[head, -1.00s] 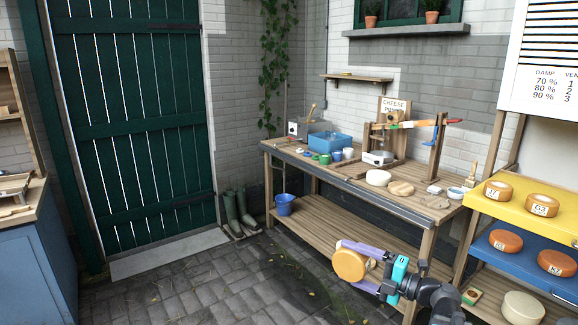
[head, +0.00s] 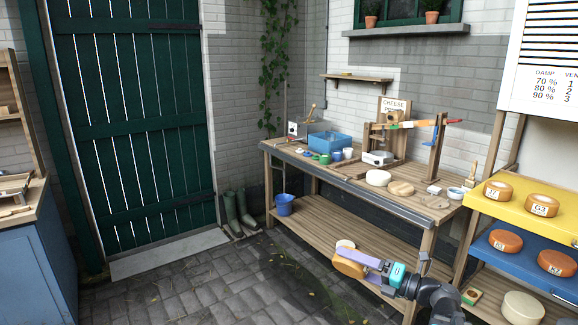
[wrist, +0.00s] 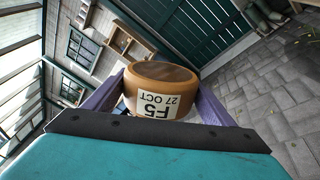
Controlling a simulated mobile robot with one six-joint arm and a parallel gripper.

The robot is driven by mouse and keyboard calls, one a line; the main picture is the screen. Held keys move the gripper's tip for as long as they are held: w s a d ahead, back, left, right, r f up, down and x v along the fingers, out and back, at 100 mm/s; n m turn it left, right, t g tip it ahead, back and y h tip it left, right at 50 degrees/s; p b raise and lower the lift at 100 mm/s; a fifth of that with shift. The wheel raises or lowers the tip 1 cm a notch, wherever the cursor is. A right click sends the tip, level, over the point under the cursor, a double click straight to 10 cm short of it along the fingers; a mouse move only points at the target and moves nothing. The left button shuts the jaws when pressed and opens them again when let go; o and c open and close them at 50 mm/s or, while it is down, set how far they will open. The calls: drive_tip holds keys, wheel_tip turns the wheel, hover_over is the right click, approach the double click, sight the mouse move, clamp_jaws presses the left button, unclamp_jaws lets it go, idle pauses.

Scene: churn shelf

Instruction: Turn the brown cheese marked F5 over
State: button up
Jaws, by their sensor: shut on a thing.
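My gripper (head: 358,263) is shut on the brown cheese marked F5 (head: 347,264), in front of the workbench and above the paved floor. In the wrist view the cheese (wrist: 162,76) sits between the two purple fingers, with its dark flat face seen at a slant. Its white label, reading F5 and 27 OCT, is upside down in that picture. In the head view the cheese is tilted and partly hidden by a purple finger. A pale round patch shows just above it; I cannot tell what it belongs to.
The workbench (head: 340,180) stands behind my gripper, with a lower slatted shelf (head: 330,228). A yellow shelf (head: 512,211) and a blue shelf (head: 519,256) at the right carry other marked brown cheeses. A pale cheese (head: 523,307) lies below them. The paving at the left is open.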

drive_tip(key=n, duration=0.5)
drive_tip(key=shift+n, duration=3.4)
wheel_tip(320, 180, down, 10)
drive_tip(key=shift+s+r, duration=0.1)
drive_tip(key=shift+s, duration=0.05)
